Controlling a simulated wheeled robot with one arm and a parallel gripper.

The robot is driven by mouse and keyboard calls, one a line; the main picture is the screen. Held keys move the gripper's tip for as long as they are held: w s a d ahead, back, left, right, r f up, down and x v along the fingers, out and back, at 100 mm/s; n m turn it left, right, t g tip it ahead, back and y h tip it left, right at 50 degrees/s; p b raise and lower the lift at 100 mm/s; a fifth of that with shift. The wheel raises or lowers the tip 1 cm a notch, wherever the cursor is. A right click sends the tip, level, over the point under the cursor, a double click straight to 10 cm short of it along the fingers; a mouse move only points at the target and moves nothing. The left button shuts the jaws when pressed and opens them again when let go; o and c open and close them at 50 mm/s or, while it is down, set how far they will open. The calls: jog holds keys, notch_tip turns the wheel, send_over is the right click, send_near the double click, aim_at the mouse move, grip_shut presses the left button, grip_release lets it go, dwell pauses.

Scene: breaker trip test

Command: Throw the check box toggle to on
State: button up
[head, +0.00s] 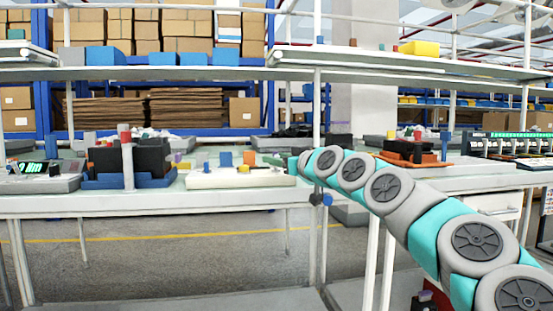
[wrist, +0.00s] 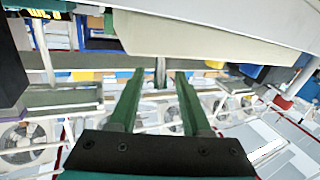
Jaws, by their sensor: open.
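My gripper (head: 293,164) is at the right end of this box in the head view, small and partly covered by my own arm. In the wrist view my gripper (wrist: 157,95) shows two green fingers spread apart with nothing between them. A pale slab (wrist: 205,38) fills the top of that view beyond the fingertips.
The white bench (head: 130,203) also holds a dark block device in a blue tray (head: 130,180) at left, an orange tray (head: 415,161) at right, and a row of breakers (head: 510,146) further right. A shelf (head: 400,62) hangs above.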

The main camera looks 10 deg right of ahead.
jog(key=shift+w+a, duration=0.15)
jog(key=shift+w, duration=0.15)
grip_shut()
dwell(0.3)
